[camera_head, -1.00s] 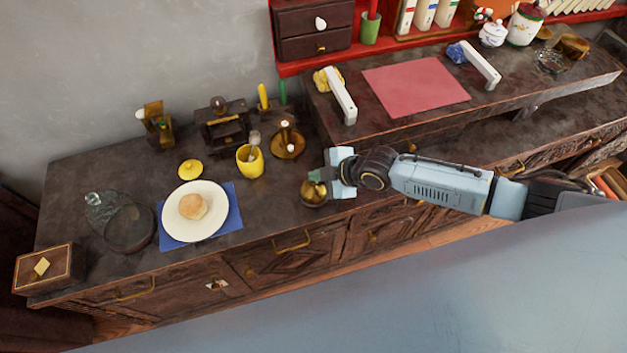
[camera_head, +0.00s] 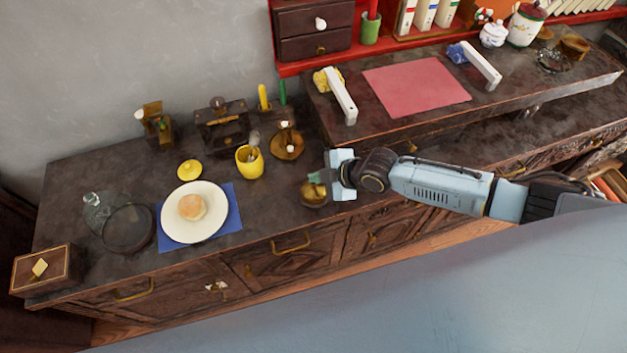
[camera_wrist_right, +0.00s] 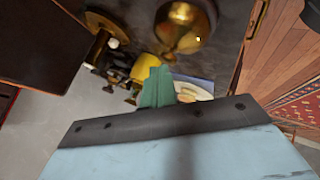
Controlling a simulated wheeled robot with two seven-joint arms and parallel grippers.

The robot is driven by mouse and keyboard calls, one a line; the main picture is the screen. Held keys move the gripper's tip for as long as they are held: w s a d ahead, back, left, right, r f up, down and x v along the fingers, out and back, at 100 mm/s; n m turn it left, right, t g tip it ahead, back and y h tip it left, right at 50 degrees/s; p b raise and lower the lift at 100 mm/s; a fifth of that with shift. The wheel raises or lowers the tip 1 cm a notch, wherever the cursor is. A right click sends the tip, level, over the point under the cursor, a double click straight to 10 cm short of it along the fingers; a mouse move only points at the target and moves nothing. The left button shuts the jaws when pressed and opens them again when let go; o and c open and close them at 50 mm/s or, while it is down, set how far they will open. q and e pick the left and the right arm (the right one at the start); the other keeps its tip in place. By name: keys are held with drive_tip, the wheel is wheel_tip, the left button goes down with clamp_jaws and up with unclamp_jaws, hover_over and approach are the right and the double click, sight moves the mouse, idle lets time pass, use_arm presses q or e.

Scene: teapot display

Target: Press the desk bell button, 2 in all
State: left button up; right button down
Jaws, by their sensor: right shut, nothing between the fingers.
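The desk bell (camera_head: 313,196) is a small rounded brass piece near the front edge of the dark counter. In the right wrist view its shiny golden dome (camera_wrist_right: 187,24) is at the top, with a small knob towards my fingers. My right gripper (camera_head: 317,177) is at the bell, its green fingertips over the bell's top in the head view. In the wrist view the green fingers (camera_wrist_right: 157,86) are closed together and empty, with their tips close to the knob. I cannot tell whether they touch it. My left gripper is not in view.
A yellow cup (camera_head: 250,164) and a round brass candle holder (camera_head: 287,146) stand behind and left of the bell. A white plate (camera_head: 176,229) with a bun lies further left on a blue mat. A raised shelf (camera_head: 405,128) stands behind my right arm.

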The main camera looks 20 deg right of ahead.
drive_tip(key=shift+f, duration=0.3)
drive_tip(key=shift+r, duration=0.15)
idle(0.3)
drive_tip(key=shift+r+p, duration=0.75)
drive_tip(key=shift+r, duration=0.15)
wheel_tip(320, 180, up, 5)
drive_tip(key=p, duration=0.4)
idle(2.3)
